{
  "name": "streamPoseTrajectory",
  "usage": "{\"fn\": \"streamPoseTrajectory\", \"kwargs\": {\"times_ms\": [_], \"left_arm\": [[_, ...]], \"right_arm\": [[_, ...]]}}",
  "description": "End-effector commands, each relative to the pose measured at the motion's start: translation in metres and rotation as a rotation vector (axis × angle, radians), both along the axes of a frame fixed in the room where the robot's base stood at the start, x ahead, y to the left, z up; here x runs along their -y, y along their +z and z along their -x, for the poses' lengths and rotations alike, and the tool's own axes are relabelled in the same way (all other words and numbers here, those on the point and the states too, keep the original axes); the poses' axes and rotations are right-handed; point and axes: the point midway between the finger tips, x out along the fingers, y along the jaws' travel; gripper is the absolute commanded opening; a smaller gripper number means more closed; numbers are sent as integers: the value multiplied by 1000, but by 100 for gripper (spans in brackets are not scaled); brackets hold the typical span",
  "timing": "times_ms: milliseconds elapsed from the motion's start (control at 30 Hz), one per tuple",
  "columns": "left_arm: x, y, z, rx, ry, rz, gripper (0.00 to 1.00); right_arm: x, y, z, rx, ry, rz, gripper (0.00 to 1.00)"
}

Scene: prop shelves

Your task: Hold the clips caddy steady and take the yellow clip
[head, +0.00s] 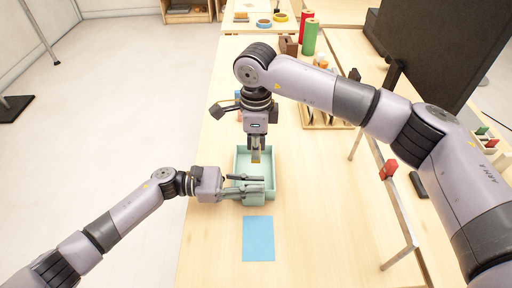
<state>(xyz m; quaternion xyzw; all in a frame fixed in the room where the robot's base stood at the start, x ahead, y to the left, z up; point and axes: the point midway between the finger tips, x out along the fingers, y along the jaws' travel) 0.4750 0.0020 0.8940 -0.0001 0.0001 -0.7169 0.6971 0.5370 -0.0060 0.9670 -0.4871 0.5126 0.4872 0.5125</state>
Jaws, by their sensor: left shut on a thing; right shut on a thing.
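The clips caddy (271,160) is a pale green open tray on the wooden table in the middle of the head view. My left gripper (261,184) is shut on the caddy at its near end, and its fingers cover part of that wall. My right gripper (256,151) points down over the caddy's inside and is shut on the yellow clip (256,161). The clip shows only as a small yellow piece between the fingertips. I cannot tell whether it touches the caddy floor.
A blue sheet (258,238) lies in front of the caddy. A metal rail with a red clamp (388,170) stands at the right. Behind are a wooden tray (327,119), a green roll (310,38) and a red roll (305,27). Table left of the sheet is clear.

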Motion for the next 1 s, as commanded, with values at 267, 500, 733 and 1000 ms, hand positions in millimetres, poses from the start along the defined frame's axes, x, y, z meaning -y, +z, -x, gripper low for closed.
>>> {"fn": "streamPoseTrajectory", "kwargs": {"times_ms": [267,500,733,1000], "left_arm": [[0,0,0,0,0,0,20],[0,0,0,0,0,0,36],[0,0,0,0,0,0,39],[-14,-1,-1,-1,2,-2,39]], "right_arm": [[0,2,0,0,0,0,0],[0,1,0,0,0,0,0],[0,1,0,0,0,0,0],[0,1,0,0,0,0,0]]}}
